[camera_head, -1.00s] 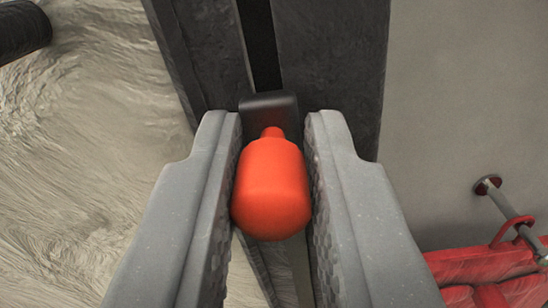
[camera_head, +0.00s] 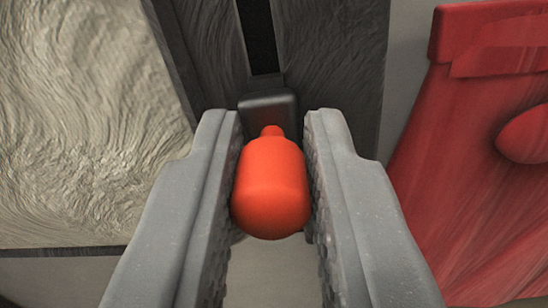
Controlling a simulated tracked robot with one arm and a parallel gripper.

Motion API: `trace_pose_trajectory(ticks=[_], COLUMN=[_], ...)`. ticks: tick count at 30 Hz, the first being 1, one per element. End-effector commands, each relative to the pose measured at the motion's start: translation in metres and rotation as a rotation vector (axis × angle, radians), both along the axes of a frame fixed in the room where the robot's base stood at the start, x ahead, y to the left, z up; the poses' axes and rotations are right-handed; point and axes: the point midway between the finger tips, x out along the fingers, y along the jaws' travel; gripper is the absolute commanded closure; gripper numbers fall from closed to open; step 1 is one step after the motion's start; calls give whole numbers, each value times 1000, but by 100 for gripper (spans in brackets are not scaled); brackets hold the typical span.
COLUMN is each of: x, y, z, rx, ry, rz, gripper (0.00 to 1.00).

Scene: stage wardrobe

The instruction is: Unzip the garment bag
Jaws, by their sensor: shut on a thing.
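An orange-red zipper pull (camera_head: 270,187) sits between the two fingers of my gripper (camera_head: 271,180), which is shut on it. A small neck joins the pull to a dark slider (camera_head: 268,107) just beyond the fingertips. The slider sits on the dark grey garment bag (camera_head: 335,60). A narrow black opening (camera_head: 257,35) runs up from the slider between two grey panels of the bag. The part of the bag below the slider is mostly hidden behind the pull and my fingers.
A red garment or cloth piece (camera_head: 460,130) hangs close on the right, with a rounded bulge. A pale, wavy-textured surface (camera_head: 80,120) fills the left, ending in a dark lower edge (camera_head: 60,252). A plain pale surface shows below that edge.

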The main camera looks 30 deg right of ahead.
Motion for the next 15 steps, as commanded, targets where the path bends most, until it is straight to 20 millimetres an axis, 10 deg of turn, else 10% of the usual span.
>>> trace_pose_trajectory(ticks=[15], x=[2], y=[4], z=[-28], rx=[3], ry=[0], rz=[8], gripper=[100])
